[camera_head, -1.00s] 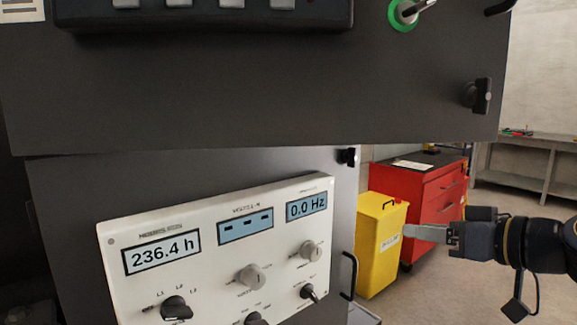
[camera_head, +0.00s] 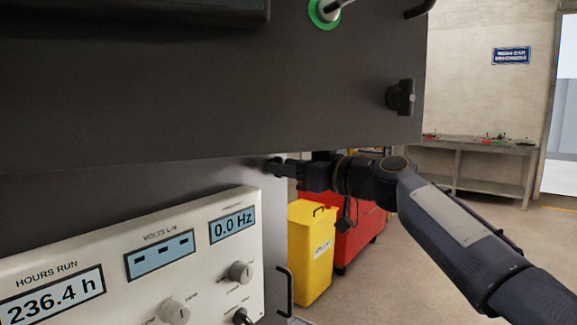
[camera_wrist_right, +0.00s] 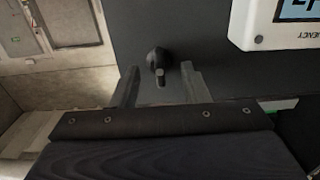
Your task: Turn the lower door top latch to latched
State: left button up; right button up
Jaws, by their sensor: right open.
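The lower door top latch is a small black knob (camera_wrist_right: 157,62) near the edge of the dark lower door (camera_wrist_right: 210,40) in the right wrist view. A short tab on it points towards the gripper. My right gripper (camera_wrist_right: 160,84) is open, with one finger on each side of the latch; I cannot tell whether either touches it. In the head view my right gripper (camera_head: 283,168) is at the upper right corner of the lower door (camera_head: 190,180) and mostly hides the latch. My left gripper is not in view.
The upper door (camera_head: 200,110) overhangs just above my right gripper, with its own black latch (camera_head: 402,97). A white control panel (camera_head: 110,255) and a black handle (camera_head: 287,290) are on the lower door. A yellow bin (camera_head: 311,255) and red cabinet (camera_head: 358,238) stand behind.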

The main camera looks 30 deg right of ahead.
grip_shut()
dwell(0.4)
jog(key=m, duration=0.6)
jog(key=m+p, duration=0.1)
jog(key=m, duration=0.5)
jog(key=m+p, duration=0.1)
jog(key=m, duration=0.4)
jog(key=shift+d+f+m, duration=0.15)
jog(key=shift+d+m, duration=0.1)
jog(key=shift+m, duration=0.15)
dwell(0.4)
grip_release()
